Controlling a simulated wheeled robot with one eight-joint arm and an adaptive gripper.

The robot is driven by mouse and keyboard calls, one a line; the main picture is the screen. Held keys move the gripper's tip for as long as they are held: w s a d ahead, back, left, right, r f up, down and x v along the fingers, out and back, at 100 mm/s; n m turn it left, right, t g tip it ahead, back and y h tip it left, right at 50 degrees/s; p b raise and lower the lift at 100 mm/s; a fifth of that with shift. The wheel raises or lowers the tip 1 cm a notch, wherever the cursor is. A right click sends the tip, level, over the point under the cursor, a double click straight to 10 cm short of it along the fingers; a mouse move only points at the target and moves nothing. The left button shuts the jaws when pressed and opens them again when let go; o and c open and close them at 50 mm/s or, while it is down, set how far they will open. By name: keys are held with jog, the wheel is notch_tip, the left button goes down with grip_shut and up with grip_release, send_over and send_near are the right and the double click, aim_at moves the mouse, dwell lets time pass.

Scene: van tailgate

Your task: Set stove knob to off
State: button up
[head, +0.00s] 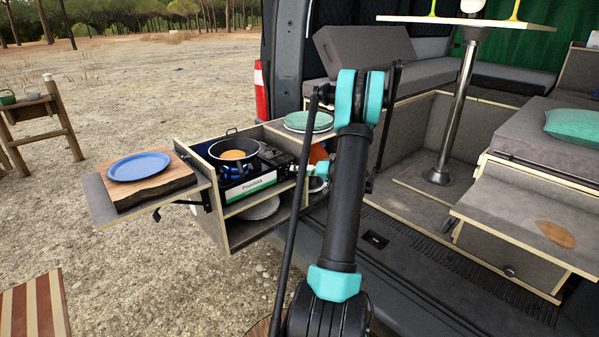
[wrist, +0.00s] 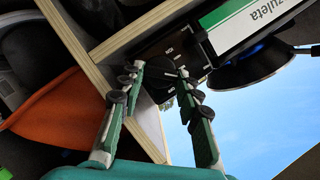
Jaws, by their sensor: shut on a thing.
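The black stove knob (wrist: 163,73) is on the dark front panel of the camping stove in the wrist view. My gripper (wrist: 160,80) has its two fingers on either side of the knob and is shut on it. The stove (head: 249,184), with a green and white label, sits in the pull-out kitchen box in the head view. The knob itself is too small to make out there. A blue flame glow (wrist: 253,47) shows under the black pan in the wrist view. The exact angle of the knob is hard to read.
A black pan (head: 234,148) with food stands on the stove. A blue plate (head: 139,166) lies on a wooden board on the left side shelf. A green plate (head: 307,121) is on the box top. An orange item (wrist: 52,112) and wooden box edges (wrist: 100,75) are close to my gripper.

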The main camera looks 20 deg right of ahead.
jog(key=m+y, duration=0.1)
jog(key=m, duration=0.1)
jog(key=m+y, duration=0.1)
jog(key=m, duration=0.1)
jog(key=f+m+t+y, duration=0.1)
jog(key=m, duration=0.2)
jog(key=shift+d, duration=0.2)
jog(key=shift+m, duration=0.3)
dwell(0.4)
jog(key=o, duration=1.2)
jog(key=shift+c, duration=0.2)
